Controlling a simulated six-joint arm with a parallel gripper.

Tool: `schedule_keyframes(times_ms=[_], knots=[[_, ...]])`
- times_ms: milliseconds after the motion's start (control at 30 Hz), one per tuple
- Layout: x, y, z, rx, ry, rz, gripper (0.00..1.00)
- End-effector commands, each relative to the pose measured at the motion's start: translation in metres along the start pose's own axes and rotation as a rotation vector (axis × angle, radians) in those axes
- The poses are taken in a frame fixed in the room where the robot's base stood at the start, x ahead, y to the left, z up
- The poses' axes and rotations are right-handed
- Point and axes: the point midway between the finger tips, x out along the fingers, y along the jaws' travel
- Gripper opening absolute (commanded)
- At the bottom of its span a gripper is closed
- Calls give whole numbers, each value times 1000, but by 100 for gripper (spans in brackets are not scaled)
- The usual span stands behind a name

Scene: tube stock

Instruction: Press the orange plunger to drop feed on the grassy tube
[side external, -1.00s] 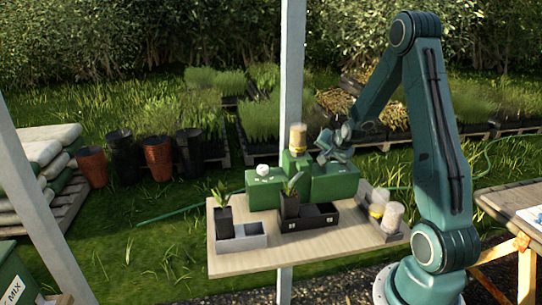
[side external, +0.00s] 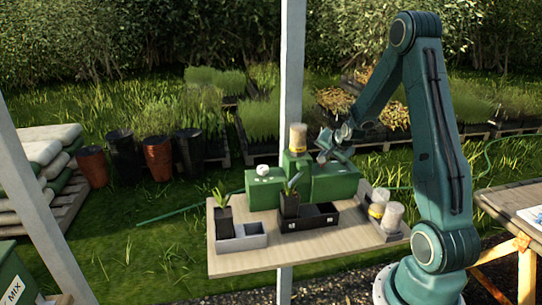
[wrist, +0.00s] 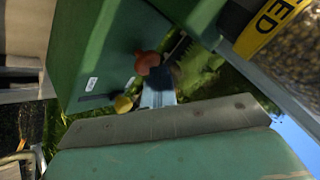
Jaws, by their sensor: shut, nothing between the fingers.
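The orange plunger (wrist: 147,62) sticks out of the face of a green box (wrist: 95,50) in the wrist view. My gripper (wrist: 162,84) is shut and empty, its dark tip close beside the plunger; I cannot tell whether they touch. In the side view my gripper (side external: 324,152) is at the right of the green dispenser (side external: 297,160), above the right green box (side external: 335,183); the plunger is hidden there. One dark tube with spiky, grass-like leaves (side external: 222,219) stands in a grey tray. Another tube with broader leaves (side external: 289,204) stands in a black tray.
A feed canister (side external: 298,137) tops the dispenser; its yellow label (wrist: 268,22) shows in the wrist view. A white knob (side external: 262,170) sits on the left green box. Two jars (side external: 391,215) stand in a tray at the table's right. The table's front (side external: 300,254) is clear.

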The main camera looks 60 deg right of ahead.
Motion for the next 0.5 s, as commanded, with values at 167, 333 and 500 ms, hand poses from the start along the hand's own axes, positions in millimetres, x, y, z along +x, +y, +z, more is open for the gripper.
schedule_keyframes(times_ms=[167, 333, 500], knots=[[-5, -4, -3, 0, -2, 1, 0], [-10, -7, -7, 0, 0, 0, 0], [-13, -9, -9, 0, 0, 0, 0]])
